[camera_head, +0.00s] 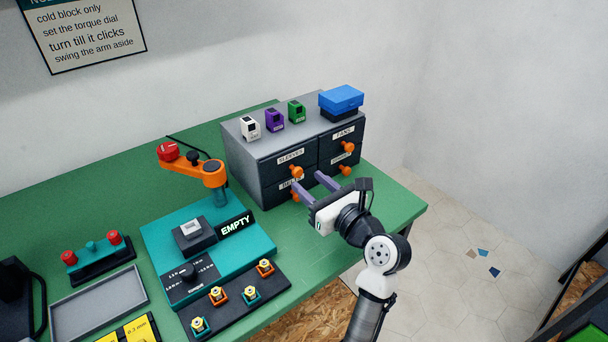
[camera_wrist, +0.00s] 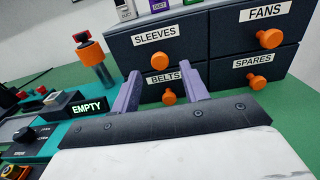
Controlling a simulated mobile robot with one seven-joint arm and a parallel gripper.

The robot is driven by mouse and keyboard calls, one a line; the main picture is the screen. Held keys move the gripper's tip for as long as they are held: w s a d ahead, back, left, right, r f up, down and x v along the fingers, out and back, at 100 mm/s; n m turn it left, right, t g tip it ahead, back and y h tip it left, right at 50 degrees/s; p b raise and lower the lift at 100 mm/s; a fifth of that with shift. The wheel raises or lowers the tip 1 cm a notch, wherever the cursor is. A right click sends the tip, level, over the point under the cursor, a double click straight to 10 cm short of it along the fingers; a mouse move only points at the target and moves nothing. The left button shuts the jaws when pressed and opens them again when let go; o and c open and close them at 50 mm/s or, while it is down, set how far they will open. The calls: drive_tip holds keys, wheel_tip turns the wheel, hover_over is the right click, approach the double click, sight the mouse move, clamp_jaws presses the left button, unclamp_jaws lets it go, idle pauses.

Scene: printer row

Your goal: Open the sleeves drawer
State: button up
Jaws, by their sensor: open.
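The sleeves drawer (camera_head: 281,164) is the upper left drawer of a dark grey cabinet (camera_head: 237,168), with a white SLEEVES label and an orange knob (camera_head: 297,172). It looks shut. In the wrist view the sleeves drawer (camera_wrist: 185,42) is at upper middle, with its knob (camera_wrist: 159,62) above and between my fingers. My gripper (camera_head: 312,185) is open and empty in front of the cabinet's left column. In the wrist view my gripper (camera_wrist: 161,85) has its purple fingers apart, with the belts drawer's knob (camera_wrist: 169,97) showing between them. I cannot tell whether they touch anything.
The fans drawer (camera_wrist: 264,30) and spares drawer (camera_wrist: 255,75) are on the right, each with an orange knob. A teal station with an EMPTY display (camera_head: 236,225) and an orange arm (camera_head: 196,170) stand left. Small blocks and a blue box (camera_head: 341,98) top the cabinet.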

sight(299, 174)
drive_tip(key=shift+x, duration=1.6)
clamp_jaws()
